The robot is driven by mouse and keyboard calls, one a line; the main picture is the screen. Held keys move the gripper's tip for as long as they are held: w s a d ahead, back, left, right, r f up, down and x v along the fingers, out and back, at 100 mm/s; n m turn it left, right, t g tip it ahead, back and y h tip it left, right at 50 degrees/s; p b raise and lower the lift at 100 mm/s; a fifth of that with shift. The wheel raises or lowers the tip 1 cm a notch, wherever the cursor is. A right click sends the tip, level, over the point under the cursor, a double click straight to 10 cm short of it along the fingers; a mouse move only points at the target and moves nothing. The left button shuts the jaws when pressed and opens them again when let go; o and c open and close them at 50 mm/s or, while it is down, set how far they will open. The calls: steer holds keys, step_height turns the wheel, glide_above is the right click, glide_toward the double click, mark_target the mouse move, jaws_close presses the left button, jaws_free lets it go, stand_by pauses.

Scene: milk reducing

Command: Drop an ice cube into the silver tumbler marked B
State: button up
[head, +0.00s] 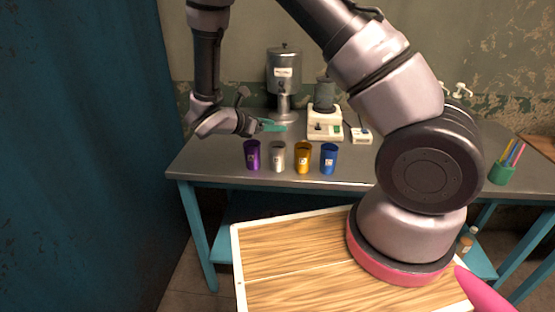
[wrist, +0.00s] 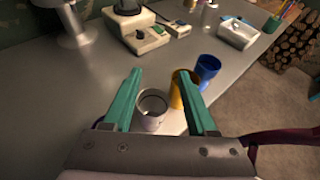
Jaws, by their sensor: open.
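The silver tumbler (head: 278,158) stands upright in a row near the table's front edge, between a purple and a gold tumbler; its letter is too small to read. In the wrist view the silver tumbler (wrist: 143,122) shows from above between my fingers, with its mouth open. My gripper (head: 272,126) is above and behind the tumblers in the head view. Its teal fingers (wrist: 160,72) are apart in the wrist view, with nothing held between them. I see no ice cube I can make out; whether one lies inside the tumbler I cannot tell.
Purple (head: 252,155), gold (head: 302,158) and blue (head: 328,159) tumblers stand close by. A metal dispenser (head: 284,75) and a white appliance (head: 324,124) are behind. A white box (wrist: 238,36) sits farther right. The grey table's left part is clear.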

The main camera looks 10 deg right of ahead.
steer(key=v, duration=0.8)
steer(key=shift+s+a, duration=0.2)
steer(key=shift+a, duration=0.05)
steer(key=shift+r, duration=0.1)
steer(key=s+d+r+m+g+y, duration=0.6)
steer(key=d+r+m, duration=0.6)
steer(key=r+m, duration=0.1)
steer(key=s+d+r+m+t+y, duration=0.4)
steer(key=s+r+m+t+y, duration=0.2)
steer(key=s+r+m, duration=0.4)
step_height(320, 180, up, 4)
steer(key=m+y, duration=0.1)
steer(key=m, duration=0.4)
steer(key=shift+s+d+t+y, duration=0.2)
steer(key=shift+t+y, duration=0.2)
steer(key=shift+f, duration=0.1)
